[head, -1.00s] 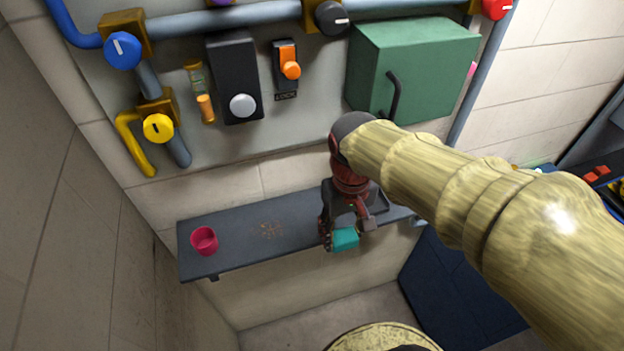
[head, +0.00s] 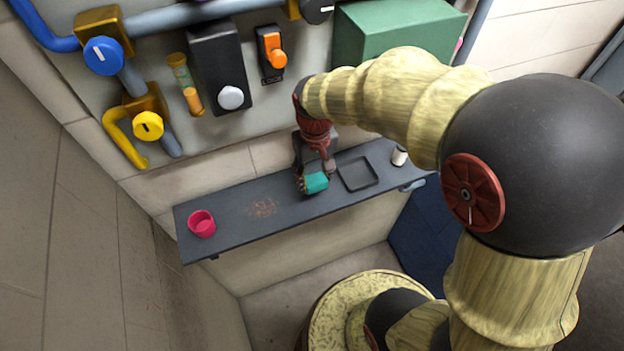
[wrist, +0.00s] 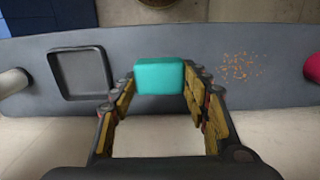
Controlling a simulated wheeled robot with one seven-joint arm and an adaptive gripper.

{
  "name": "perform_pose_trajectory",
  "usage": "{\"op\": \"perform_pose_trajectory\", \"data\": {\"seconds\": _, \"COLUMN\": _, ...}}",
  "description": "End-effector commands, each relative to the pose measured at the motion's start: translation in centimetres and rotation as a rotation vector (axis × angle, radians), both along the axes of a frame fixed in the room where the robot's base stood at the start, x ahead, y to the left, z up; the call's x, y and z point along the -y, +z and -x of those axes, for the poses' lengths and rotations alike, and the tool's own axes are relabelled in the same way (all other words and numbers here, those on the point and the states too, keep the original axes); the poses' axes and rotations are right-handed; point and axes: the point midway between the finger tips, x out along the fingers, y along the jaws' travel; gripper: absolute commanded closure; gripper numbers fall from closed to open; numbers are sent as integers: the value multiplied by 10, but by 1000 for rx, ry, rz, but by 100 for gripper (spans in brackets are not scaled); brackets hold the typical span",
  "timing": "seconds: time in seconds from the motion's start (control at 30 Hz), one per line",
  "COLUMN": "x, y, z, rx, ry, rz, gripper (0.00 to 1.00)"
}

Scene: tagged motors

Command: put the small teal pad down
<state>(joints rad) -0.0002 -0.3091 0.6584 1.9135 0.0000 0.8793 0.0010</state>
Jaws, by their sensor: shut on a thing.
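The small teal pad (head: 316,183) is a teal block held between the fingers of my gripper (head: 315,175), at the shelf's front part in the head view. In the wrist view the pad (wrist: 160,76) sits between the two fingertips of my gripper (wrist: 160,92), with the dark shelf behind it. My gripper is shut on the pad. From these views I cannot tell whether the pad touches the shelf (head: 240,228) or hangs just above it.
A shallow dark square tray (head: 357,187) lies on the shelf right of my gripper, and a white cylinder (head: 399,156) stands beyond it. A pink cup (head: 201,223) stands at the left end. Orange specks (head: 263,208) mark the shelf between. Wall controls and a green box (head: 390,38) are above.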

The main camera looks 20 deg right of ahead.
Motion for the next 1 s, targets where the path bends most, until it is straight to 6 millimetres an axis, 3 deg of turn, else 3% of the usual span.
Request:
{"op": "perform_pose_trajectory", "data": {"seconds": 0.27, "x": 0, "y": -17, "z": -14, "rx": -1, "ry": 0, "rz": 0, "gripper": 79}}
{"op": "perform_pose_trajectory", "data": {"seconds": 0.53, "x": 0, "y": -49, "z": -17, "rx": -2, "ry": 0, "rz": 0, "gripper": 79}}
{"op": "perform_pose_trajectory", "data": {"seconds": 0.93, "x": 0, "y": -55, "z": -17, "rx": 1, "ry": 0, "rz": 0, "gripper": 79}}
{"op": "perform_pose_trajectory", "data": {"seconds": 0.97, "x": 0, "y": -55, "z": -17, "rx": 1, "ry": 0, "rz": 0, "gripper": 53}}
{"op": "perform_pose_trajectory", "data": {"seconds": 1.0, "x": 0, "y": -54, "z": -17, "rx": 1, "ry": 0, "rz": 0, "gripper": 51}}
